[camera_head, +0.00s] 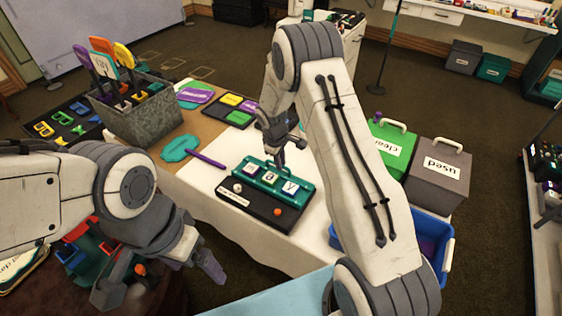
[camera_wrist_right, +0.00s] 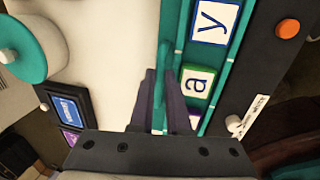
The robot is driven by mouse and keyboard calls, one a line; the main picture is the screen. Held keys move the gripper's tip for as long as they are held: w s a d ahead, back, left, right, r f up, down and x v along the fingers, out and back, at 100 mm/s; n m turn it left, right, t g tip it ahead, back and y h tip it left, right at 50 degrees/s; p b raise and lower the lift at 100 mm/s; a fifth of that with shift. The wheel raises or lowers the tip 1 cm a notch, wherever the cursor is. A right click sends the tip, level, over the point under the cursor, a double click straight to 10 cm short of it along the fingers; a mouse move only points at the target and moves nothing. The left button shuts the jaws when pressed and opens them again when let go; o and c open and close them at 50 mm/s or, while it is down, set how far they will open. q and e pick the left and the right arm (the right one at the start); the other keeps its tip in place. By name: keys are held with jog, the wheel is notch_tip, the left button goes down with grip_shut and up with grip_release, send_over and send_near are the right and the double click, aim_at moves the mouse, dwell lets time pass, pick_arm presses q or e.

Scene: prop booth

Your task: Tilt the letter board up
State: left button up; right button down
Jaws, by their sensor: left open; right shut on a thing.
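The teal letter board (camera_head: 265,190) sits on a black base (camera_head: 243,204) on the white-topped table. It carries letter tiles, with "a" (camera_wrist_right: 197,84) and "y" (camera_wrist_right: 213,20) readable in the right wrist view; another tile is partly hidden there. My right gripper (camera_wrist_right: 161,100) is shut on the teal handle (camera_wrist_right: 163,70) along the board's back edge. In the head view my right gripper (camera_head: 276,160) is above that edge. I cannot tell exactly how far the board leans. My left gripper (camera_head: 160,280) is open and empty at the lower left, away from the board.
The base has an orange knob (camera_head: 278,211) and a white knob (camera_head: 238,188). A teal paddle (camera_head: 180,148) lies left of the board. A grey bin (camera_head: 145,115) of signs stands behind it. Green (camera_head: 380,150) and grey (camera_head: 437,178) boxes are right of my right arm.

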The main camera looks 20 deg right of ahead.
jog(key=shift+a+r, duration=0.15)
jog(key=shift+r, duration=0.25)
dwell(0.4)
jog(key=shift+s+a+r+p, duration=0.35)
jog(key=shift+s+a+r, duration=0.35)
jog(key=shift+s+a, duration=0.3)
jog(key=shift+a, duration=0.05)
jog(key=shift+s+a+r, duration=0.2)
jog(key=shift+s+a, duration=0.3)
jog(key=shift+a, duration=0.1)
jog(key=shift+s+a+r, duration=0.1)
jog(key=shift+r, duration=0.05)
jog(key=c, duration=1)
grip_release()
jog(key=shift+o, duration=0.6)
jog(key=shift+s+a+r, duration=0.1)
jog(key=shift+a, duration=0.05)
